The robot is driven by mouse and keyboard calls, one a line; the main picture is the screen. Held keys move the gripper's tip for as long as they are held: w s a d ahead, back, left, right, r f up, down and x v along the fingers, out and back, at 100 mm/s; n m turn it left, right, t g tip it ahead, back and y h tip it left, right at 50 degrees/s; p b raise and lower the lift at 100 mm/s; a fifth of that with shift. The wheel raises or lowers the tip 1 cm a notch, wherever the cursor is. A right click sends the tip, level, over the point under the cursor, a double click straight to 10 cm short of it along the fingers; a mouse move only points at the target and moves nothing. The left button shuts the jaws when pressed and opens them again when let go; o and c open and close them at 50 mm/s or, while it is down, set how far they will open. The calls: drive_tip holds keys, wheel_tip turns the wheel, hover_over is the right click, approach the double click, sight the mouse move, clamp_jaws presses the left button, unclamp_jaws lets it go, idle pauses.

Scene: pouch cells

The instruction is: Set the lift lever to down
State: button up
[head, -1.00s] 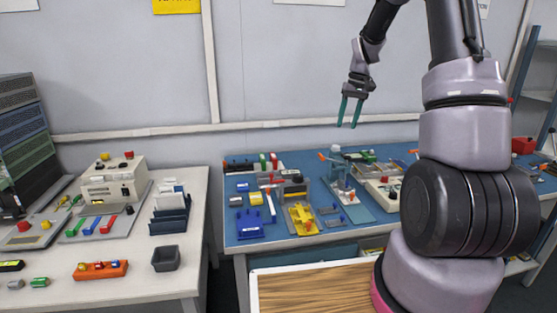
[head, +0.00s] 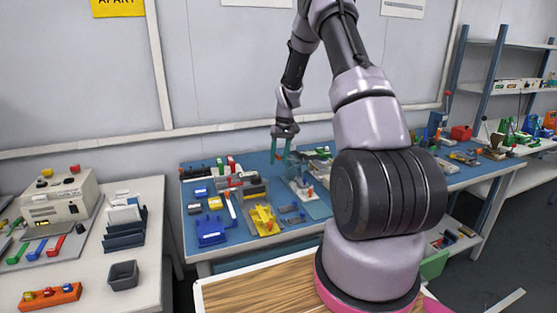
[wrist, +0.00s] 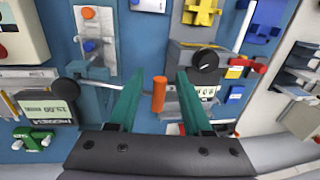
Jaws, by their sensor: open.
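My gripper (head: 280,160) is open and empty above the back of the blue table, fingers pointing down. In the wrist view, an orange cylindrical handle (wrist: 159,93) stands between its teal fingers, with a gap on each side; I cannot tell whether it is level with the tips. It looks like a lever handle, but no label shows and I cannot read its up or down setting. Another black ball knob (wrist: 67,92) is left of the fingers.
A display unit (wrist: 47,108) and a green part (wrist: 32,140) are at the left. A yellow fixture (head: 264,219), a blue tray (head: 211,232) and a blue-grey stand (head: 302,187) crowd the table (head: 235,258). A white bench (head: 145,225) stands left.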

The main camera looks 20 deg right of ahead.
drive_tip(key=shift+f, duration=0.2)
clamp_jaws()
idle(1.4)
